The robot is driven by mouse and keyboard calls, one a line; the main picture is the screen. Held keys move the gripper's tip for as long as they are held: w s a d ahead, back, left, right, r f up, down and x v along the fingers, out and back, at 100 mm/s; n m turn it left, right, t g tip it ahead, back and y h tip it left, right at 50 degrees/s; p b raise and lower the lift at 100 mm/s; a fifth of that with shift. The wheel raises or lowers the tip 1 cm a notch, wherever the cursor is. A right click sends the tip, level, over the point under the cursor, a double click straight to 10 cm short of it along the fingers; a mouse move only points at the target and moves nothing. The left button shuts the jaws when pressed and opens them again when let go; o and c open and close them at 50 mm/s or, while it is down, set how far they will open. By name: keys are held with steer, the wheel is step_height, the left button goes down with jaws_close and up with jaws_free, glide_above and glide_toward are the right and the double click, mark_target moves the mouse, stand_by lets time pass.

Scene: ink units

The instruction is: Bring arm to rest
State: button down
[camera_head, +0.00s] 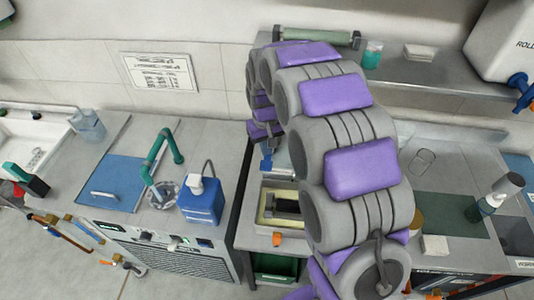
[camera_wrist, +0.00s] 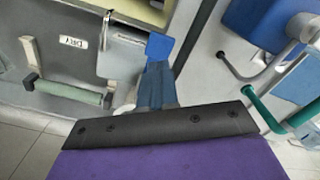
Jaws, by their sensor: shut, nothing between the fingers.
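My arm with its purple pads and grey ribbed joints rises from the lower right of the head view, arches over the counter and bends down at its far end. My gripper (camera_head: 267,160) shows as a small blue shape at that far end, partly hidden by the arm. In the wrist view my gripper (camera_wrist: 159,48) is a blue piece reaching out beyond a dark bar and a purple pad. It is shut, and I see nothing held in it.
A blue bottle (camera_head: 202,201) and a green tap (camera_head: 160,160) stand left of the arm. A yellow-rimmed basin (camera_head: 265,205) lies below the gripper. A shelf (camera_head: 430,72) runs behind. A pump bottle (camera_head: 490,200) stands at right. The counter (camera_head: 215,145) behind the blue bottle is clear.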

steer(key=shift+r, duration=0.75)
steer(key=s+d+r+m+b, duration=0.1)
steer(key=s+d+r, duration=0.25)
steer(key=s, duration=0.45)
steer(key=s+d+r+m, duration=0.1)
steer(key=s+d+r, duration=0.25)
steer(key=s, duration=0.55)
steer(key=s+d+m+g, duration=0.1)
steer(key=s+d, duration=0.1)
steer(key=s, duration=0.8)
steer(key=s+d+b, duration=0.1)
steer(key=s+d, duration=0.1)
steer(key=s, duration=0.8)
steer(key=shift+f+m+g, duration=0.4)
steer(key=shift+f, duration=0.05)
